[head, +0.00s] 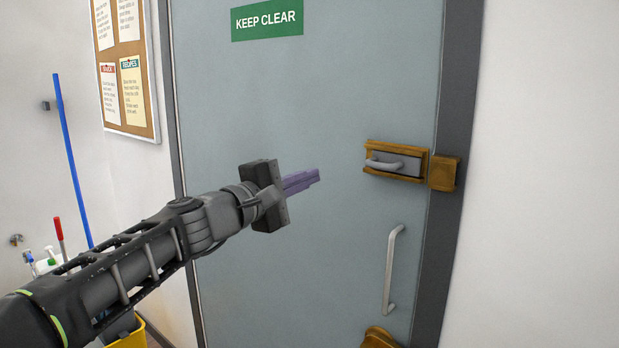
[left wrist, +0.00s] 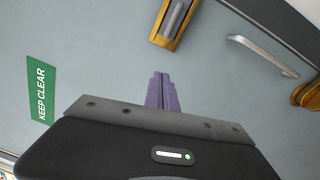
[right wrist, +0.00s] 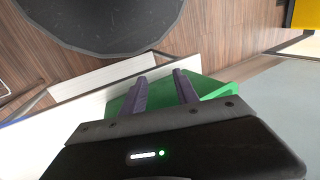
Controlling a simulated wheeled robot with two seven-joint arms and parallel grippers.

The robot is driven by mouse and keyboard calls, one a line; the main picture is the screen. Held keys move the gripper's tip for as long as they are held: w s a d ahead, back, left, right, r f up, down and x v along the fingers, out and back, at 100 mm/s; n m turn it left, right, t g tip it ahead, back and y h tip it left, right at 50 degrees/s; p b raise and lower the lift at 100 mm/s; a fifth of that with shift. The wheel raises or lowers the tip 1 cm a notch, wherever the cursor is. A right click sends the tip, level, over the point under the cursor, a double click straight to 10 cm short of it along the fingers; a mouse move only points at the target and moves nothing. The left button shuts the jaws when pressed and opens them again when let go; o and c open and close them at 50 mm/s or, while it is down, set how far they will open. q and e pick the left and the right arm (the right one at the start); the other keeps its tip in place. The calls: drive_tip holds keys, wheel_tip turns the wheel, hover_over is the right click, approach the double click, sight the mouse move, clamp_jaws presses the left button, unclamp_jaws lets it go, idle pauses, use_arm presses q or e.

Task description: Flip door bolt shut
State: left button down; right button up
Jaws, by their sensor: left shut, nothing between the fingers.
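The door bolt (head: 397,161) is a grey bolt with a curved handle on a brown-gold plate, fixed at the right side of the grey door (head: 320,110). A matching brown-gold keeper (head: 444,173) sits beside it on the dark door frame. My left gripper (head: 317,175) is shut and empty, in front of the door and left of the bolt, apart from it. In the left wrist view the bolt (left wrist: 174,22) shows beyond the purple fingertips, partly cut by the top edge.
A silver pull handle (head: 391,270) stands below the bolt. A brown-gold fitting (head: 380,338) is at the door's bottom right. A green KEEP CLEAR sign (head: 267,20) is above. A notice board (head: 124,65), blue pole (head: 72,160) and yellow bucket (head: 130,338) are left.

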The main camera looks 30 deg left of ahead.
sight(382, 169)
use_arm(q)
drive_tip(key=w+d+r+p, duration=0.1)
drive_tip(key=w+d, duration=0.4)
drive_tip(key=w, duration=0.3)
drive_tip(key=shift+d, duration=0.15)
use_arm(e)
drive_tip(key=shift+r, duration=0.8)
use_arm(q)
drive_tip(key=shift+r, duration=0.1)
